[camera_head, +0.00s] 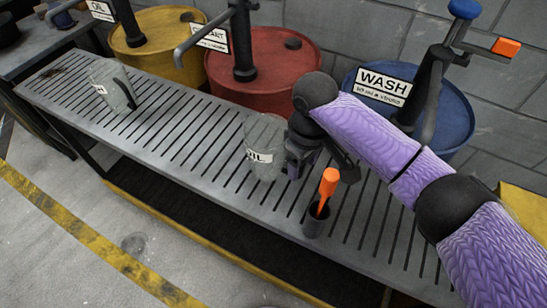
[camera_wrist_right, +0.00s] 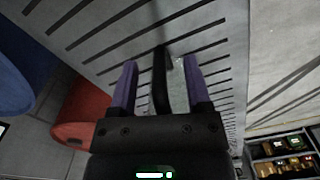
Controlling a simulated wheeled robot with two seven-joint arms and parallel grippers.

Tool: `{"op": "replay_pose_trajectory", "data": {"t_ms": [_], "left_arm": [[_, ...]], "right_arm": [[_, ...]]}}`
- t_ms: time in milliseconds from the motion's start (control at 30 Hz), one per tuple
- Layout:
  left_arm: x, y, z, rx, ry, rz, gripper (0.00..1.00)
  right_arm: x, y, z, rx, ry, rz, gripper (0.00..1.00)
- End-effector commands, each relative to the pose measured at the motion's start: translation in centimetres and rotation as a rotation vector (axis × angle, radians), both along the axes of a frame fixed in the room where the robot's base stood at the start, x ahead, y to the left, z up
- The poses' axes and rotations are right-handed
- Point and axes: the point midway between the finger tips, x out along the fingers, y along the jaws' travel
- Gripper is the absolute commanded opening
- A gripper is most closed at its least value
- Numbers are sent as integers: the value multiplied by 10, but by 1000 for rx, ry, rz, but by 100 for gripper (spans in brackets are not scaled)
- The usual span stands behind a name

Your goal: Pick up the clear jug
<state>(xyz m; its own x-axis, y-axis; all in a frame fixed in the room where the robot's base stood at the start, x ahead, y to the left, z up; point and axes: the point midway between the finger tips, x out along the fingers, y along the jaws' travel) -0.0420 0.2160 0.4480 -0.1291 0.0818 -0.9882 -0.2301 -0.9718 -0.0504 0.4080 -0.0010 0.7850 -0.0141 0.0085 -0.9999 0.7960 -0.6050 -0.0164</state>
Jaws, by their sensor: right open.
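A clear, greyish jug (camera_head: 264,140) with a label reading "OIL" stands upright on the slatted bench, near the middle of the head view. A second similar see-through jug (camera_head: 112,88) with a dark handle and a small label stands further left. My right gripper (camera_head: 295,165) is at the right side of the OIL jug. In the right wrist view its two purple fingers (camera_wrist_right: 159,68) are apart, with a black upright strip, seemingly the jug's handle (camera_wrist_right: 161,88), between them. The jug's body is hard to make out there. My left gripper is not in view.
A dark cup (camera_head: 316,222) holding an orange-handled tool (camera_head: 328,185) stands close in front of my right gripper. Yellow (camera_head: 160,45), red (camera_head: 265,75) and blue (camera_head: 452,110) drums with pumps stand behind the bench (camera_head: 195,165). The bench between the jugs is clear.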

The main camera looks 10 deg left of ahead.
Motion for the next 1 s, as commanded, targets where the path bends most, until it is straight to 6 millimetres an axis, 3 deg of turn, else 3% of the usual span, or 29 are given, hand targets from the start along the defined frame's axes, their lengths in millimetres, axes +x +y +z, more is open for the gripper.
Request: {"op": "replay_pose_trajectory", "data": {"t_ms": [133, 433, 1000], "left_arm": [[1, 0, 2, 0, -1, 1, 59], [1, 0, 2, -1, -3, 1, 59], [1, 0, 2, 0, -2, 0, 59]], "right_arm": [[0, 0, 3, 1, -2, 0, 62], [0, 0, 3, 0, -1, 0, 0], [0, 0, 3, 0, -1, 0, 0]]}}
